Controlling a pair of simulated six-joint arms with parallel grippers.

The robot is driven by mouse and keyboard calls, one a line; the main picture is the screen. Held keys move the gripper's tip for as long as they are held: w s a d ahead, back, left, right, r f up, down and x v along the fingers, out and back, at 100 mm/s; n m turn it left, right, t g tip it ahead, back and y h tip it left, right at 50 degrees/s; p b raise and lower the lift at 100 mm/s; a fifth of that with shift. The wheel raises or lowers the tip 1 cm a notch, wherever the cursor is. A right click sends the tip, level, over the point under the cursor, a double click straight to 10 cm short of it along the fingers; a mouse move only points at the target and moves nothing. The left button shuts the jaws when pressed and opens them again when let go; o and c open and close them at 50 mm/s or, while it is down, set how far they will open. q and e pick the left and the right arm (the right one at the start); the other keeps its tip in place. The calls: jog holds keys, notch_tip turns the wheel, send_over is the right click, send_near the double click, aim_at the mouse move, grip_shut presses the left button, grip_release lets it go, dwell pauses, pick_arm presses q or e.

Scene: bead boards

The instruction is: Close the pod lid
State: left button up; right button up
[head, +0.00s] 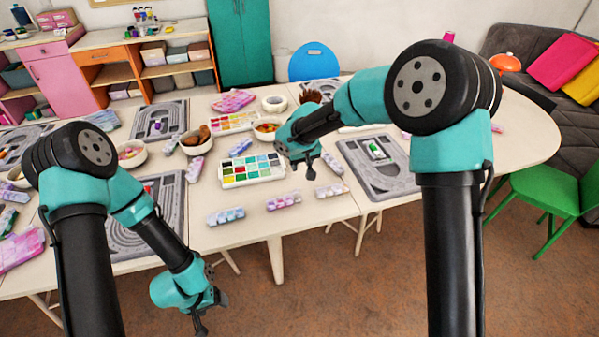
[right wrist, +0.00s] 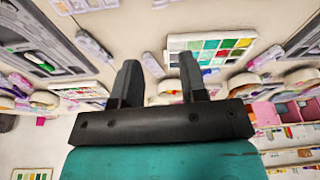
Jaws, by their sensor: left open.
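Several small segmented pods lie on the white table. A blue-grey pod (head: 226,216) is at the front edge, with a pink-purple pod (head: 283,202) and another pale purple pod (head: 331,190) to its right. They are too small to tell which lid is open. My right gripper (head: 312,165) is above the table, just right of the paint-like colour tray (head: 252,170); its two fingers stand apart and empty in the right wrist view (right wrist: 160,85). My left gripper (head: 207,318) hangs low in front of the table, away from the pods, open.
Grey bead boards (head: 376,186) lie right and left of the colour tray. Bowls (head: 131,154) and more pods crowd the table's left and back. A green chair (head: 545,200) stands at the right. The table's right end (head: 515,140) is largely bare.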

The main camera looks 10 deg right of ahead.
jog(key=shift+v, duration=1.35)
jog(key=shift+w, duration=0.1)
jog(key=g, duration=0.3)
send_over(296, 191)
jog(key=shift+s+d+r+h, duration=0.1)
jog(key=shift+s+r+h, duration=0.2)
jog(key=shift+s+h, duration=0.1)
jog(key=shift+f, duration=0.15)
notch_tip(296, 191, down, 17)
jog(key=shift+f, duration=0.1)
jog(key=shift+c, duration=0.4)
